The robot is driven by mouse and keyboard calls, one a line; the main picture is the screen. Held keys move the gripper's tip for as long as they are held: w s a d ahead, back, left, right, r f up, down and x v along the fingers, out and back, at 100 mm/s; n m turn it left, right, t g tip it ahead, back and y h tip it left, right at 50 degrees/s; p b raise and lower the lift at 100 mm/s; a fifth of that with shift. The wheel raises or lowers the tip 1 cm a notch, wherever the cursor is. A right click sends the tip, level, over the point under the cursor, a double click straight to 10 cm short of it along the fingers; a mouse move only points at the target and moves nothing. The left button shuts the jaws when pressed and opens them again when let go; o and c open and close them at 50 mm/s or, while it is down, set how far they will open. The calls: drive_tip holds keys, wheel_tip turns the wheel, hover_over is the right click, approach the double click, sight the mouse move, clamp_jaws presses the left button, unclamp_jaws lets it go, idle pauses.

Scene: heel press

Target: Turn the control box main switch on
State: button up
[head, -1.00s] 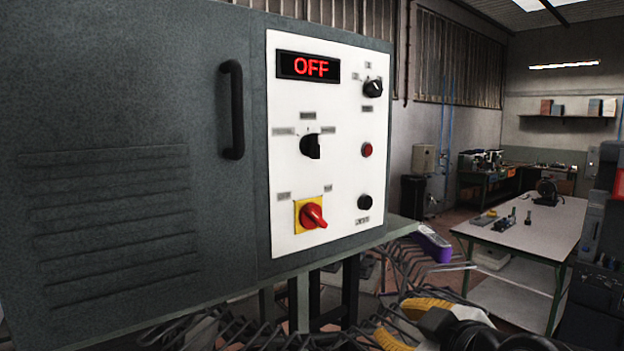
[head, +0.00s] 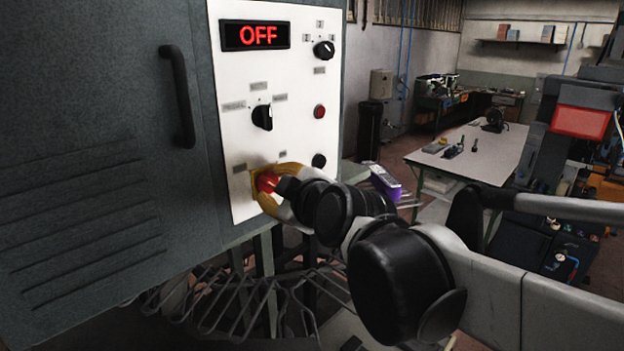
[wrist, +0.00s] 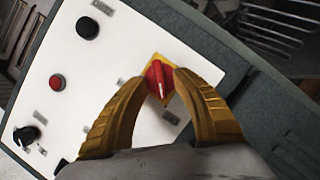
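The control box (head: 90,200) is a grey cabinet with a white panel (head: 228,135). Its display (head: 255,35) reads OFF in red. The main switch (head: 267,181) is a red rotary knob on a yellow plate at the panel's lower left. In the wrist view the red knob (wrist: 158,80) lies between the tips of my gripper's yellow fingers (wrist: 160,82). The fingertips are on either side of the knob, at or very near it; I cannot tell whether they press on it. In the head view my gripper (head: 278,182) partly covers the switch.
Above the switch are a black selector (head: 263,117), another knob (head: 323,49) and a red button (head: 319,112); a black button (head: 319,160) is to its right. A black handle (head: 178,97) sticks out of the door. A grey table (head: 470,150) stands at right.

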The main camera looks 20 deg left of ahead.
drive_tip(key=shift+x, duration=1.2)
clamp_jaws()
drive_tip(key=shift+d, duration=0.1)
